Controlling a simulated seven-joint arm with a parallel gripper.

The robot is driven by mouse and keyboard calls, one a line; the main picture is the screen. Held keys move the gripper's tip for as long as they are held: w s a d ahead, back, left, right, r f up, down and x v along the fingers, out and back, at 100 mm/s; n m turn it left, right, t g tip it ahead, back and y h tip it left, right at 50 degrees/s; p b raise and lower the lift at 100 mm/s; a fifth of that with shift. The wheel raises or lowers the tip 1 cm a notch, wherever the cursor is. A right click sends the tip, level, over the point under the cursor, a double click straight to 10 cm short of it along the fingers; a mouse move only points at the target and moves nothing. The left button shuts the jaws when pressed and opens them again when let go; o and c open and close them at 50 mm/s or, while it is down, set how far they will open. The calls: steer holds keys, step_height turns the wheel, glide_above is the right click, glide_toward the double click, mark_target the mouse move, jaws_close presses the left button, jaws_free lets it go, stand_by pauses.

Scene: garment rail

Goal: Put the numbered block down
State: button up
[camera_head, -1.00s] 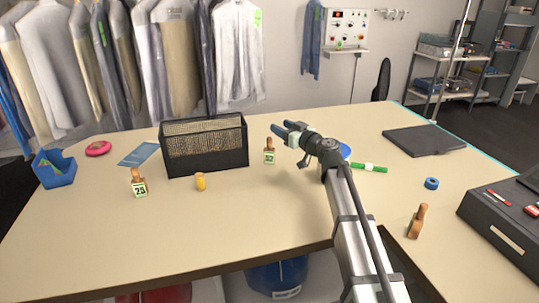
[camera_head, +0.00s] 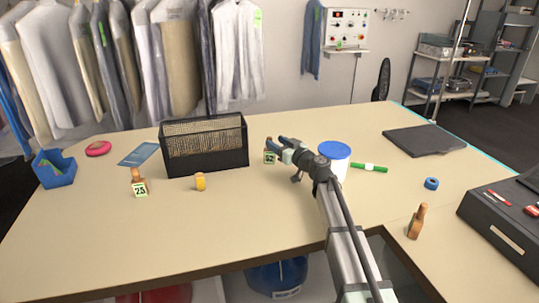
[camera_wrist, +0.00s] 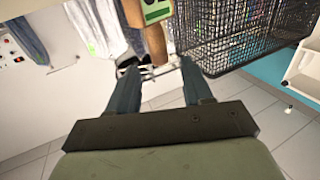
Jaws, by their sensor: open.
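A numbered block (camera_head: 269,157) with a green-and-white label stands upright on the table just right of the mesh basket. In the wrist view its label (camera_wrist: 155,9) is at the top edge and its brown wooden handle (camera_wrist: 156,45) points down toward my fingers. My gripper (camera_head: 275,144) is open beside the top of this block and partly covers its handle. In the wrist view the handle end lies between or just past the open fingertips (camera_wrist: 158,68); contact cannot be told. A second numbered block (camera_head: 139,184) with a wooden handle stands at the left.
The black mesh basket (camera_head: 205,160) is close left of my gripper. A white tub with a blue lid (camera_head: 334,150) stands behind my arm. The front middle of the table (camera_head: 220,225) is clear.

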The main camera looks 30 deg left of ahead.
mark_target(271, 139)
steer(key=x, duration=0.5)
jaws_close()
stand_by(0.3)
